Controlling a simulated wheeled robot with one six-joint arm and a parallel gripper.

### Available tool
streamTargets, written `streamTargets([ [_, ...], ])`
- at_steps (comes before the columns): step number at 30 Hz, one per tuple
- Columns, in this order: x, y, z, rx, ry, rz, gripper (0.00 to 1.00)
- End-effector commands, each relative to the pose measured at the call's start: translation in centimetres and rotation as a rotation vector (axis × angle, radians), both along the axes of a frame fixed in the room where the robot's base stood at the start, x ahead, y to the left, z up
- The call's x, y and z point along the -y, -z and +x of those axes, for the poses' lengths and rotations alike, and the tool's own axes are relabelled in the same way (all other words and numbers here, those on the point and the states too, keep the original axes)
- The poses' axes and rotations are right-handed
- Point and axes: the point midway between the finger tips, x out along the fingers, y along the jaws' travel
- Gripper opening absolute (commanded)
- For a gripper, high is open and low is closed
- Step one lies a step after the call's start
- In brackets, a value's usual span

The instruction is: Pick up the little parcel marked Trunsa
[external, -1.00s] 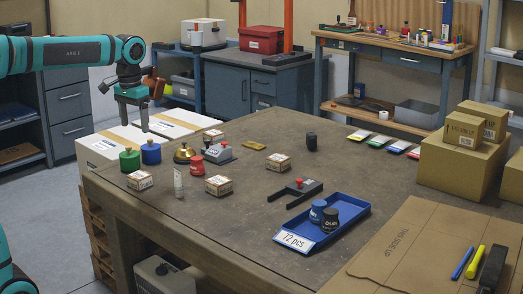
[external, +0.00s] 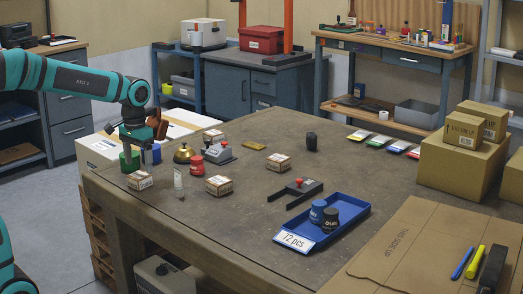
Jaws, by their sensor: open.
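Several little parcels, small brown boxes with white labels, stand on the workbench (external: 240,220). One parcel (external: 140,181) is at the bench's left end, another (external: 219,186) is nearer the middle, a third (external: 278,163) is farther right, and one more (external: 213,136) is at the back left. Their printing is too small to read, so I cannot tell which is marked Trunsa. My gripper (external: 138,166) is open, pointing down at the left end. It appears just above or behind the leftmost parcel; contact cannot be told.
A green weight (external: 129,162) and a blue one (external: 151,154) are partly hidden by my gripper. A brass bell (external: 183,153), a red weight (external: 197,165) and a white tube (external: 178,182) stand close to the right.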

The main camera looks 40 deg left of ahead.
Motion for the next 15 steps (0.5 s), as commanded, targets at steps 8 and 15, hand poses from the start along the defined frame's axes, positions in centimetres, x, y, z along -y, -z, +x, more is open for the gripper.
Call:
streamTargets([
  [8,0.0,2.8,-0.3,-0.003,0.000,0.000,0.78],
  [15,0.0,5.1,-0.3,-0.001,0.000,0.000,0.78],
])
